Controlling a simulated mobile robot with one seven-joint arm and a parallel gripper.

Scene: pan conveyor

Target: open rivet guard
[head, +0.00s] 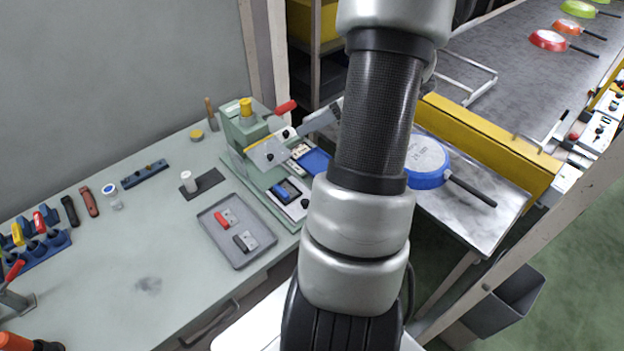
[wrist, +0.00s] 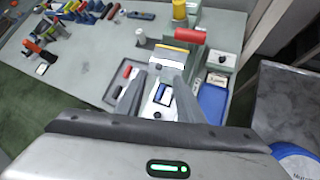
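The rivet press (head: 243,130) is a green-grey machine with a yellow cap and a red-handled lever. Its guard (head: 268,152) is a tilted pale plate with a yellow strip and a small black knob, covering the front of the press. In the wrist view the guard (wrist: 172,57) lies just beyond my fingertips, its knob near the left one. My gripper (wrist: 157,80) is open, its two grey fingers apart with nothing held between them. A blue-and-white part (wrist: 163,95) in a fixture shows between the fingers. In the head view my arm hides most of the gripper.
A grey tray (head: 237,250) with a red and a dark part lies left of the press. A blue pan (head: 427,178) rests on the metal table beside the conveyor (head: 500,65).

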